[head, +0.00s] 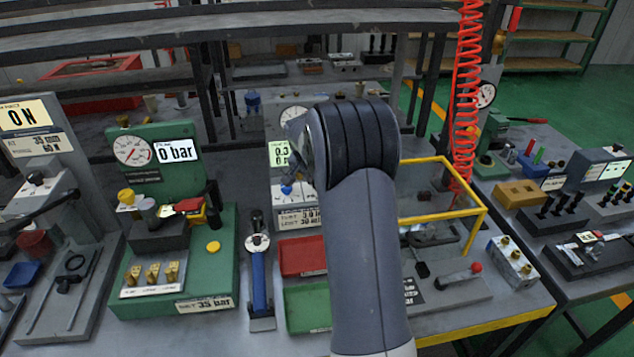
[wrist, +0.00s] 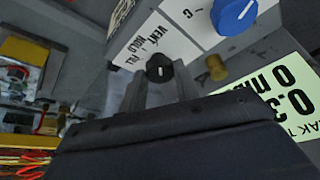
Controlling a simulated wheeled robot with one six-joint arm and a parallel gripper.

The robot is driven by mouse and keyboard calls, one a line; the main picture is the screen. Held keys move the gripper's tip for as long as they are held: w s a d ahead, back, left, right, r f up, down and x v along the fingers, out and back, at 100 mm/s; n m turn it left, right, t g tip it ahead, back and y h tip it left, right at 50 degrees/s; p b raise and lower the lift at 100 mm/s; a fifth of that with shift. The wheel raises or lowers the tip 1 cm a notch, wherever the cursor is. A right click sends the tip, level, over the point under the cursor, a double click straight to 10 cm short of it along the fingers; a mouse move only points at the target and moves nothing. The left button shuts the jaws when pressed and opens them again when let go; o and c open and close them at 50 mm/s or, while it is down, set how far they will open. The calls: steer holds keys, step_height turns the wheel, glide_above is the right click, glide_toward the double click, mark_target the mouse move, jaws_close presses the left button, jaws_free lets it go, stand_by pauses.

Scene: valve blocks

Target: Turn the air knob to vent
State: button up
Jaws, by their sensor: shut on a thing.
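The air knob (wrist: 159,66) is small, round and black with a white pointer line. It sits on a grey panel beside a white label (wrist: 150,40) reading VENT, HOLD and FILL. My gripper (wrist: 160,78) is shut on the knob in the wrist view, one finger on each side. I cannot tell for sure which word the pointer faces. In the head view, my arm hides the knob and gripper. The pale green display (wrist: 285,100) reads about 0.3; it also shows in the head view (head: 281,154).
A blue knob (wrist: 234,14) and a brass fitting (wrist: 216,68) are close to my gripper. In the head view, a green gauge block (head: 215,262) stands left, red (head: 302,256) and green (head: 308,307) trays lie in front, and a yellow-framed case (head: 470,212) stands right.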

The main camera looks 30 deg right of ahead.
stand_by(0.3)
steer(key=o, duration=1)
steer(key=v, duration=1)
steer(key=shift+a+r+b, duration=0.1)
steer(key=shift+r+b, duration=0.3)
steer(key=x, duration=1)
steer(key=shift+f+p, duration=0.3)
steer(key=shift+p, duration=0.05)
steer(key=shift+f, duration=0.1)
